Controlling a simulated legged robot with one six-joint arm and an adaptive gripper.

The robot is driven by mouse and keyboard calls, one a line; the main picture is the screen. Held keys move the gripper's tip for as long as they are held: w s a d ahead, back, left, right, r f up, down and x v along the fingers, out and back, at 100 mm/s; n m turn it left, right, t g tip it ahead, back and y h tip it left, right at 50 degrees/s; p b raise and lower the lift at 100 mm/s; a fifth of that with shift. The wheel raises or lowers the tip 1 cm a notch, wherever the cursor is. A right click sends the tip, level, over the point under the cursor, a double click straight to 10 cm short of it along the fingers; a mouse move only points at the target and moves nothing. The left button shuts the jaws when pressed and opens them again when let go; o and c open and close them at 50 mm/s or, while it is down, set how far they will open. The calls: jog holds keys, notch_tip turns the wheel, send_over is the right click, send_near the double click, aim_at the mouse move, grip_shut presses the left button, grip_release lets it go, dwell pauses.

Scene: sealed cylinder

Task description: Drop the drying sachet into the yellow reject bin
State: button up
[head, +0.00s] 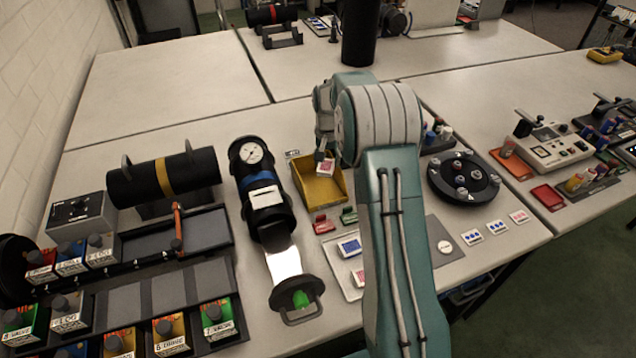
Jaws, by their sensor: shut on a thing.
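The yellow reject bin (322,192) is an open tray on the table, just left of my arm. My gripper (321,155) is over the bin's back part, pointing down. It is shut on a small white packet with red on it, which looks like the drying sachet (326,167). The sachet shows against the bin's interior; I cannot tell how high it is above the bin floor. My arm hides the area right of the bin.
Small red (322,224) and green (348,215) pieces lie in front of the bin. A pale tray (344,284) holds a blue-and-white packet (349,247). A black round carousel (464,180) is at right.

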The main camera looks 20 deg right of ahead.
jog(key=shift+a, duration=0.1)
jog(key=o, duration=1)
jog(key=shift+c, duration=0.2)
notch_tip(320, 180, up, 12)
